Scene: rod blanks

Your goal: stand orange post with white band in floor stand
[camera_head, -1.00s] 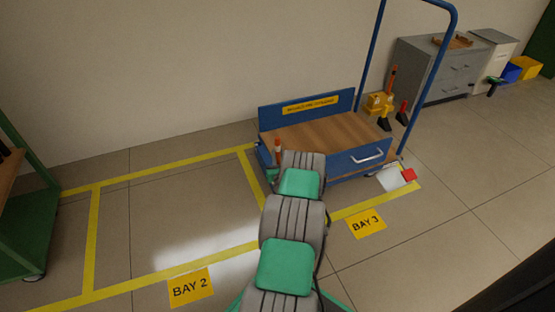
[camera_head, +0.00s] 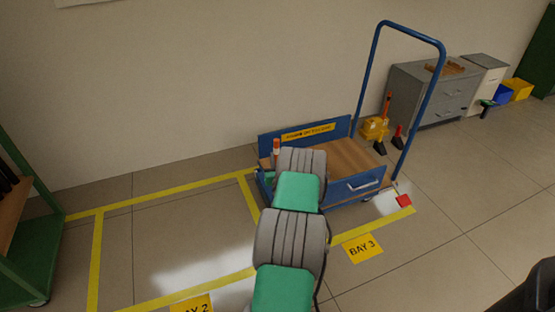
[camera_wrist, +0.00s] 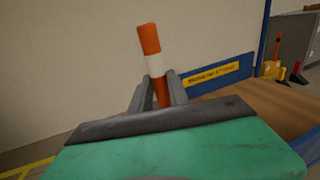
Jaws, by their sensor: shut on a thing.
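My gripper (camera_wrist: 160,92) is shut on the orange post with a white band (camera_wrist: 148,40). The post stands nearly upright between the jaws, leaning slightly left, with its lower end hidden behind my gripper. In the head view the post's top (camera_head: 276,147) shows just above my arm, in front of the trolley's left end. A yellow block (camera_head: 374,128) stands on the floor beyond the trolley, with an orange upright (camera_head: 387,104) at it. I cannot tell whether this block is the floor stand.
A blue trolley (camera_head: 367,184) with a wooden deck and tall handle stands in Bay 3. Grey drawers (camera_head: 430,92) and blue and yellow bins (camera_head: 517,90) line the wall. A green rack (camera_head: 45,235) is at left. The Bay 2 floor is clear.

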